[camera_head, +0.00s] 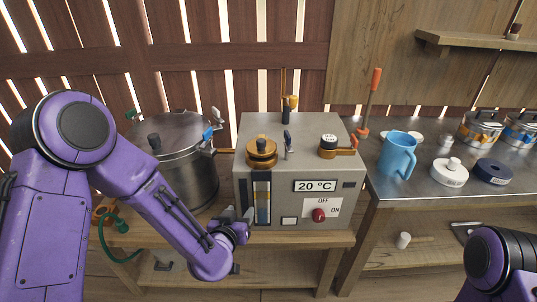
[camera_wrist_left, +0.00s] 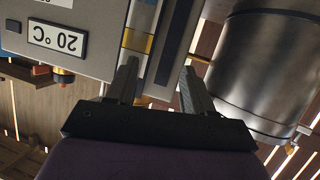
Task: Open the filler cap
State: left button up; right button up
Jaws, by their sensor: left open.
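A brass-coloured round cap (camera_head: 261,150), likely the filler cap, sits on top of the grey machine (camera_head: 295,160) at its left front, above a vertical sight gauge (camera_head: 262,198). It looks seated; the wrist view does not show it. My left gripper (camera_head: 238,218) is low in front of the machine's left front edge, well below the cap. In the left wrist view its two fingers (camera_wrist_left: 160,85) are apart with nothing between them, and the gauge (camera_wrist_left: 143,35) shows behind them. My right gripper is out of view.
A steel pot (camera_head: 183,160) with clamps stands left of the machine, close to my left forearm. The right counter holds a blue jug (camera_head: 397,155).

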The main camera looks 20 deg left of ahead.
aim_at(260, 146)
pick_arm(q)
jog(key=w+d+r+m+t, duration=0.1)
jog(key=w+r+t, duration=0.15)
jog(key=r, duration=0.45)
jog(key=w+d+r+m+t, duration=0.1)
jog(key=w+r+t, duration=0.15)
jog(key=r, duration=0.45)
jog(key=shift+g, duration=0.4)
jog(key=w+p, duration=0.1)
jog(key=w, duration=0.9)
jog(key=shift+w+a+f, duration=0.1)
jog(key=shift+w+f, duration=0.05)
jog(key=shift+w, duration=0.1)
grip_shut()
